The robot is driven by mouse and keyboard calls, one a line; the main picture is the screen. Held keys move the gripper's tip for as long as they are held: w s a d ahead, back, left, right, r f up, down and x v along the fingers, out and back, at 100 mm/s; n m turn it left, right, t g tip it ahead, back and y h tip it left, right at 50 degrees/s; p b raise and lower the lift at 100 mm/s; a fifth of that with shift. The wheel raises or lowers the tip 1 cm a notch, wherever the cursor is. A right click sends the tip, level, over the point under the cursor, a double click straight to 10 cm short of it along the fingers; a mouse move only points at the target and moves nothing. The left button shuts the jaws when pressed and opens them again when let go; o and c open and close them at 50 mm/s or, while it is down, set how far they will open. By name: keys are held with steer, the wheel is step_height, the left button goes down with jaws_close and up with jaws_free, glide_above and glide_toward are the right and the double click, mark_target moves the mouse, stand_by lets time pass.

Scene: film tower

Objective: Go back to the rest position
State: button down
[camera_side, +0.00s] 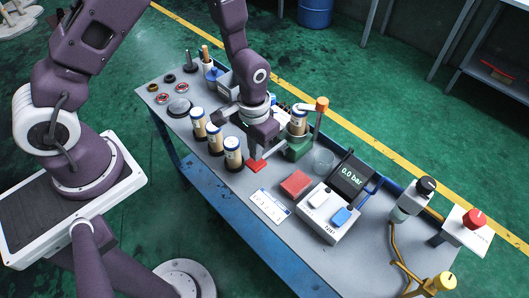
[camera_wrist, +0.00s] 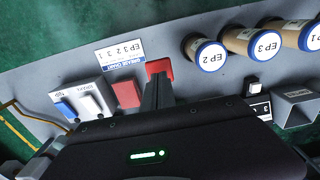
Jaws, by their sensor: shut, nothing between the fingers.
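My gripper (camera_side: 257,155) is over the middle of the bench, pointing down with its fingers together and nothing between them. In the wrist view my fingers (camera_wrist: 158,88) overlap the near part of a small red pad (camera_wrist: 158,67). The pad also shows in the side view (camera_side: 257,166), right below the fingertips. I cannot tell whether the fingertips touch it. Three tan canisters with white-and-blue lids, (camera_side: 199,125), (camera_side: 215,140) and (camera_side: 233,155), stand upright to the left of my gripper. No marked rest position shows.
Right of my gripper, another canister (camera_side: 298,123) stands in a green holder (camera_side: 299,149) beside an orange-knobbed lever (camera_side: 322,104).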

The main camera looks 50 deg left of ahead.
steer(key=shift+r, duration=0.1)
stand_by(0.4)
step_height(320, 180, up, 19)
steer(key=s+a+t, duration=0.2)
steer(key=a+t, duration=0.1)
steer(key=s+a+r+t, duration=0.2)
steer(key=s+r, duration=0.9)
steer(key=s, duration=0.4)
steer(key=shift+a+r+t, duration=0.2)
steer(key=shift+r+t, duration=0.05)
steer(key=shift+t, duration=0.05)
steer(key=c, duration=2.2)
jaws_free()
